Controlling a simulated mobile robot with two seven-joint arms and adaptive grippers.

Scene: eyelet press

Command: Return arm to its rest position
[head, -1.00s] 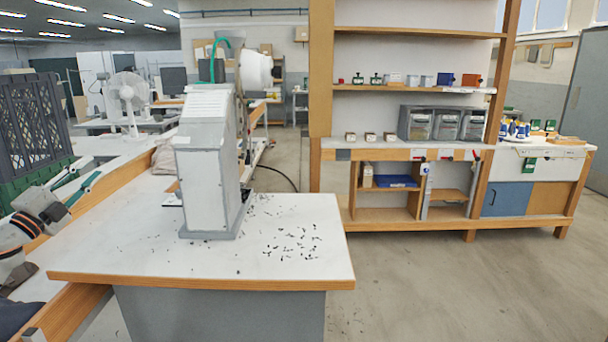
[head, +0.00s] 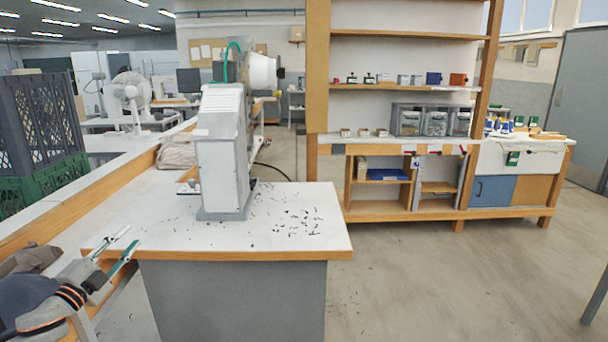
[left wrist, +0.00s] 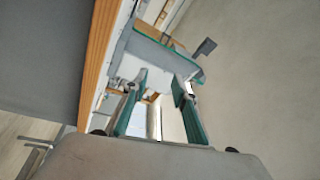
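The task's arm is mine. My left gripper (head: 128,240) is in the lower left of the head view, by the front left corner of the white worktable (head: 290,240). Its two teal-edged fingers are apart, with nothing visible between them. The left wrist view also shows this gripper (left wrist: 160,85) with a clear gap between the fingers. The grey-white press (head: 220,150) stands upright on the worktable, behind and right of the gripper, and the two are apart. My right gripper is not in view.
Small dark pieces (head: 290,222) lie scattered on the tabletop right of the press. A dark crate (head: 40,120) sits on a green one (head: 50,185) at the left. A shelf unit (head: 318,80) stands behind. The floor (head: 430,280) at the right is mostly clear.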

